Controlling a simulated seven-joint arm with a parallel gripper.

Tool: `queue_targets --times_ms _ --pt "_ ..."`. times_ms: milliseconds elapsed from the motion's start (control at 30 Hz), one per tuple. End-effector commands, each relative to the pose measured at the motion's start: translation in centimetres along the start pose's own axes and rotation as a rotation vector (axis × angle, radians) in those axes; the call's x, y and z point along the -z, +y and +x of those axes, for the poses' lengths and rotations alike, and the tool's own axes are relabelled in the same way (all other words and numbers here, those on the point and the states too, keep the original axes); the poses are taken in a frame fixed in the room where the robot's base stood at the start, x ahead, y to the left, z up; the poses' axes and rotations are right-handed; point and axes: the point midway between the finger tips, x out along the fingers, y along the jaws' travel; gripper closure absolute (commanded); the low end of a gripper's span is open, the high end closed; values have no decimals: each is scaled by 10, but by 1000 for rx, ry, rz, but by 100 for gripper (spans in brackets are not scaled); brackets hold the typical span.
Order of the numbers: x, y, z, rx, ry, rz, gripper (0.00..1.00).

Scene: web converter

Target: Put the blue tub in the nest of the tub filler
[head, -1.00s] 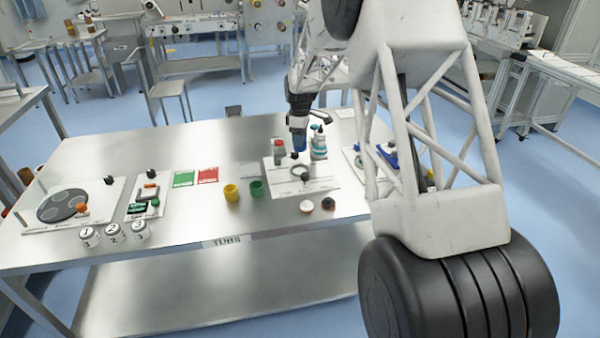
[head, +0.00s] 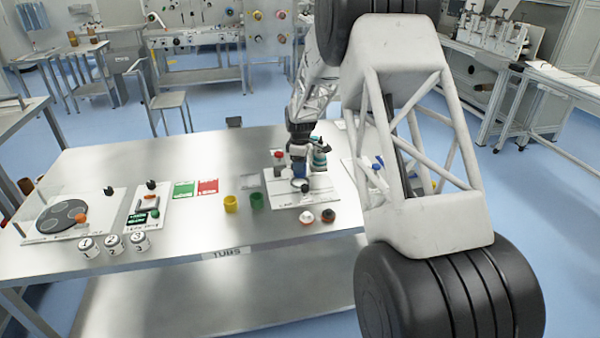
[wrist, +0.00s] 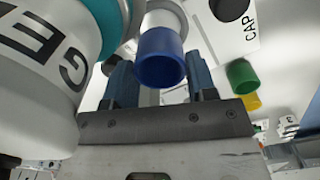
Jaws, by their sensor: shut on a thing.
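My gripper (wrist: 160,82) is shut on the blue tub (wrist: 158,58), which sits between its two fingers in the wrist view. A pale round part of the filler (wrist: 163,18) shows right behind the tub; I cannot tell whether they touch. In the head view the tub (head: 299,168) is low over the tub filler's white plate (head: 283,200), near a dark ring-shaped part (head: 300,185). My gripper and the filler's parts overlap there, so I cannot tell whether the tub is in the nest.
A yellow tub (head: 230,204) and a green tub (head: 257,201) stand left of the plate. A white cap (head: 307,217) and a dark cap (head: 328,216) lie in front.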

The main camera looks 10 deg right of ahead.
Motion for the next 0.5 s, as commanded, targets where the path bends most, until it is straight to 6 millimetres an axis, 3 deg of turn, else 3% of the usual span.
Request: queue_targets --times_ms 167,500 --pt "0 0 5 1 0 0 68" --pt "0 0 36 1 0 0 68"
